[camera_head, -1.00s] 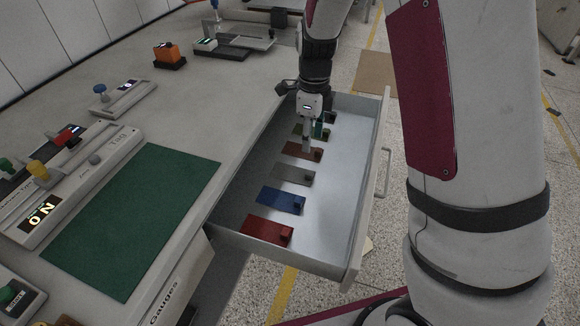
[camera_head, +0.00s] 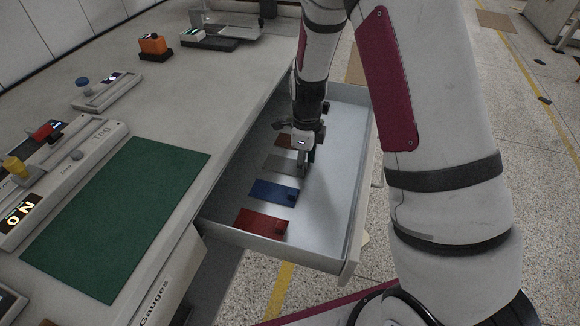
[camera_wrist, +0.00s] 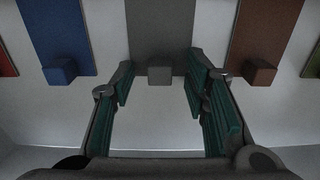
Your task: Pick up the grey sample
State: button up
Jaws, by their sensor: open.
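The grey sample (camera_head: 281,163) is a flat grey plate with a small block at one end, lying in the open drawer between a blue and a brown sample. In the wrist view the grey sample (camera_wrist: 161,30) is at top centre, its small block (camera_wrist: 160,75) between my finger pads. My gripper (camera_head: 304,170) reaches down into the drawer at the block end of the grey sample. In the wrist view my gripper (camera_wrist: 162,92) is open, with a green-padded finger apart from the block on each side. I cannot tell how far the fingertips are above the drawer floor.
The blue sample (camera_head: 272,191) and red sample (camera_head: 258,222) lie nearer in the drawer; the brown sample (camera_head: 286,141) lies beyond. The drawer's front wall (camera_head: 362,190) stands to the right. A green mat (camera_head: 120,215) and gauges are on the tabletop at left.

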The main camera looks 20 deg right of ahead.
jog(key=shift+f, duration=0.1)
grip_shut()
dwell(0.3)
